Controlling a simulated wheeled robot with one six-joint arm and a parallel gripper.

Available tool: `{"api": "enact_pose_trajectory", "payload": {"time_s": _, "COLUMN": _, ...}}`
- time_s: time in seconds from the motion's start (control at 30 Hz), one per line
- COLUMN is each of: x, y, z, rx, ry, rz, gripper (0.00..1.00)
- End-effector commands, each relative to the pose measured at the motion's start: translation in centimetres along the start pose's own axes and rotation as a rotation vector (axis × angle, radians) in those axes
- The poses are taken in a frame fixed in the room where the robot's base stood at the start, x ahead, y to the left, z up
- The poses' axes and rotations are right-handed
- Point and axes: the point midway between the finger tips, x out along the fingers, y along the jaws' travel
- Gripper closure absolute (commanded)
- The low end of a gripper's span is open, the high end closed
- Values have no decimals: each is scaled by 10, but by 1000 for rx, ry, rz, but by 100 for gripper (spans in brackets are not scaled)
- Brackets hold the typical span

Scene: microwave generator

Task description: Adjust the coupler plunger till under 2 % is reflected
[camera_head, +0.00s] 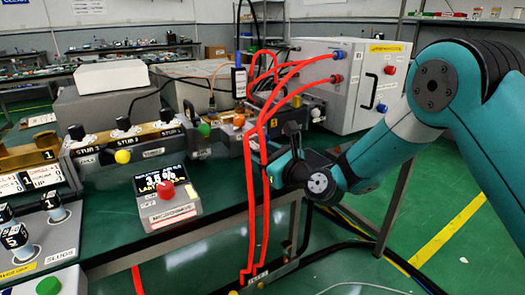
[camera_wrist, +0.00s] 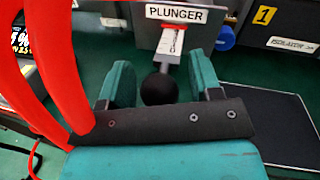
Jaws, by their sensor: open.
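The coupler plunger shows in the wrist view as a black ball knob (camera_wrist: 159,90) on a thin rod, below a white scale with a red mark (camera_wrist: 171,40) and a PLUNGER label (camera_wrist: 177,14). My gripper (camera_wrist: 160,66) is open, with one teal finger on each side of the knob and visible gaps between. The knob is not clear in the head view, where my gripper (camera_head: 283,155) is beside the bench edge, behind red cables. The display box (camera_head: 162,183) shows a lit figure that looks like 3.5 %; its decimal point is hard to read.
Thick red cables (camera_head: 262,160) hang close to my gripper and cross the left of the wrist view (camera_wrist: 55,60). A white generator box (camera_head: 345,85) stands behind. Stub tuners (camera_head: 122,135) line the bench at left. A blue knob (camera_wrist: 225,38) is right of the plunger.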

Motion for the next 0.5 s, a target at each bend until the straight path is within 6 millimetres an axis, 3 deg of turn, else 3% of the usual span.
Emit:
{"api": "enact_pose_trajectory", "payload": {"time_s": 0.37, "x": 7, "y": 0, "z": 0, "rx": 1, "ry": 0, "rz": -1, "gripper": 42}}
{"api": "enact_pose_trajectory", "payload": {"time_s": 0.5, "x": 7, "y": 0, "z": 0, "rx": 1, "ry": 0, "rz": -1, "gripper": 72}}
